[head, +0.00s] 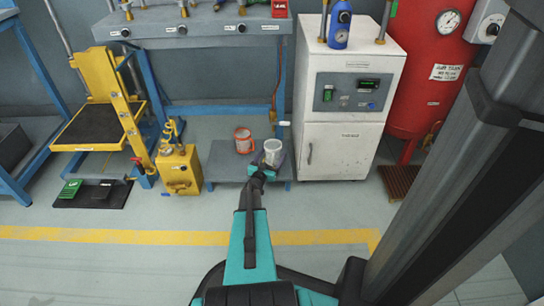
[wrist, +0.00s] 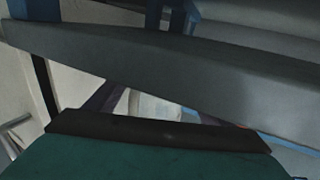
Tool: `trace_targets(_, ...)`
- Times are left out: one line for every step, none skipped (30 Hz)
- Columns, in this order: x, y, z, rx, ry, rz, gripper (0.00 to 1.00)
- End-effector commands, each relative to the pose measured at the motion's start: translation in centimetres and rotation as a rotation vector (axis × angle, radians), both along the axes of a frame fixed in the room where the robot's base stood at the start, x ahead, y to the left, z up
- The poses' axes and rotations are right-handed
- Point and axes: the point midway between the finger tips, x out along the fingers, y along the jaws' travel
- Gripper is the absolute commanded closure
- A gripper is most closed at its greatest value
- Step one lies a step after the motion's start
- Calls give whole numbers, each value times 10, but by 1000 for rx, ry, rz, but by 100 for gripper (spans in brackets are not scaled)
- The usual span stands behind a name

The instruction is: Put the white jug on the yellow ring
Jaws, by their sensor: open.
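The white jug (head: 273,151) stands at the right part of a low grey platform (head: 222,168) under the bench. My gripper (head: 267,163) is right at the jug, with its jaws open. In the wrist view, a pale surface that looks like the jug (wrist: 152,108) shows between the two dark fingers of my gripper (wrist: 155,107); my teal wrist hides its lower part. I cannot tell whether the fingers touch it. I cannot make out a yellow ring in either view.
An orange-red mug (head: 243,141) stands left of the jug on the platform. A yellow can-like unit (head: 179,172) is to the left and a white cabinet (head: 335,150) to the right. The blue-framed bench (head: 200,34) overhangs behind. Open floor lies in front.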

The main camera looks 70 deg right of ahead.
Motion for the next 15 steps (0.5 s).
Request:
trace_targets(0,0,3,0,0,0,25)
trace_targets(0,2,3,0,0,0,25)
trace_targets(0,5,3,1,0,1,25)
trace_targets(0,8,3,1,0,1,25)
trace_targets(0,11,3,2,0,1,25)
trace_targets(0,16,3,2,0,1,25)
trace_targets(0,19,4,2,1,1,25)
trace_targets(0,23,4,2,1,1,25)
trace_targets(0,29,5,1,1,1,25)
trace_targets(1,33,5,2,1,1,25)
trace_targets(1,38,5,2,1,2,25)
trace_targets(1,45,5,3,1,2,25)
trace_targets(1,50,5,2,1,1,25)
trace_targets(1,54,5,2,1,1,25)
trace_targets(1,61,5,2,1,1,25)
